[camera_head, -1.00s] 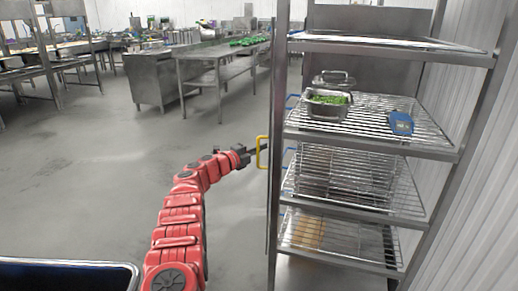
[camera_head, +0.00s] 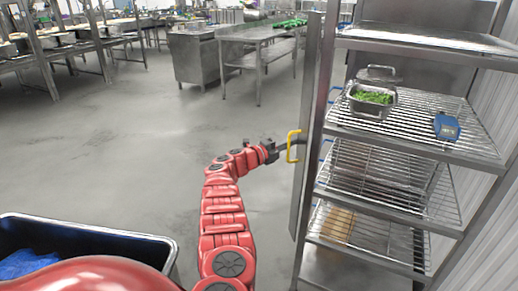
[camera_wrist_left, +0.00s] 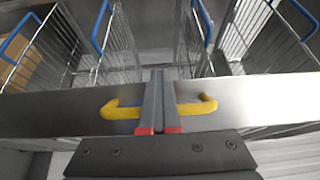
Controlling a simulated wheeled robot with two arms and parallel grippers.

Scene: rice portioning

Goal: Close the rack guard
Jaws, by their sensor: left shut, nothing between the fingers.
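The rack guard (camera_head: 311,110) is a tall narrow steel panel seen nearly edge-on at the left side of the rack (camera_head: 474,154). A yellow handle (camera_head: 291,147) stands out from it. My left gripper (camera_head: 283,148) is at this handle, shut with nothing between its fingers. In the left wrist view the shut fingers (camera_wrist_left: 158,75) cross the middle of the yellow handle (camera_wrist_left: 122,112) and reach over the steel bar of the guard (camera_wrist_left: 50,112). The handle's middle is hidden behind them, and contact cannot be told. My right gripper is not in view.
The rack shelves hold a metal pan of green food (camera_head: 373,98), a blue device (camera_head: 446,127) and wire baskets (camera_head: 380,180). A dark bin (camera_head: 85,229) with something blue inside stands at lower left. The floor left of my arm is open; steel tables stand behind.

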